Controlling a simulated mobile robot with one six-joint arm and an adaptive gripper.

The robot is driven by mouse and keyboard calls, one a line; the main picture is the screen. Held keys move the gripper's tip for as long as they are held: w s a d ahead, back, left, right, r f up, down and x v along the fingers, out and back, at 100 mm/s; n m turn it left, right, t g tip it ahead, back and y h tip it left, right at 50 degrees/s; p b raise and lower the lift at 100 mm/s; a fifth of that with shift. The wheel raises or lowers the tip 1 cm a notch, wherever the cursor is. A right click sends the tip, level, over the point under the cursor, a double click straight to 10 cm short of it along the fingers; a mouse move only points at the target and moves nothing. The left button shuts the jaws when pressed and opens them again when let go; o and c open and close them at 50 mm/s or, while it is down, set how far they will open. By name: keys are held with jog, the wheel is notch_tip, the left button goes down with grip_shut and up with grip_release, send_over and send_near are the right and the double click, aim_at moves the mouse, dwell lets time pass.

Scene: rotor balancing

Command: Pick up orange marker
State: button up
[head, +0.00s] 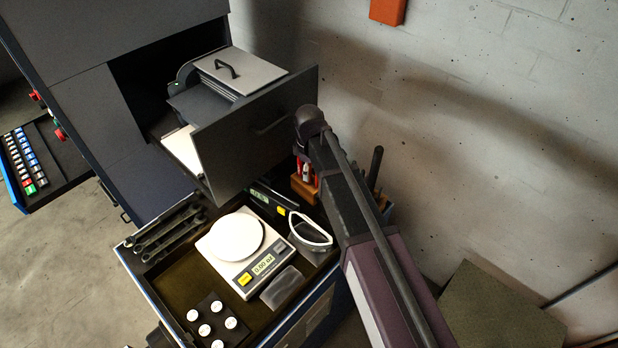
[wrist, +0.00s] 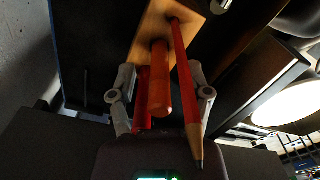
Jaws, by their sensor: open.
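The orange marker (wrist: 160,85) stands in a wooden holder (wrist: 150,35) in the wrist view. My gripper (wrist: 161,88) is open, with one finger on each side of the marker. A red pencil (wrist: 184,70) with a sharpened tip stands close to the right of the marker, also between the fingers. A red item (wrist: 142,95) shows just left of the marker, partly hidden. In the head view the wooden holder (head: 304,189) is partly covered by my arm; I cannot pick out the marker there, and my gripper is hidden.
Below is a workbench tray with a scale (head: 236,240), safety goggles (head: 310,231), wrenches (head: 170,232) and a black block with several white discs (head: 218,322). A concrete wall (head: 480,130) stands behind.

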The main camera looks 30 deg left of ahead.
dwell(0.5)
grip_shut()
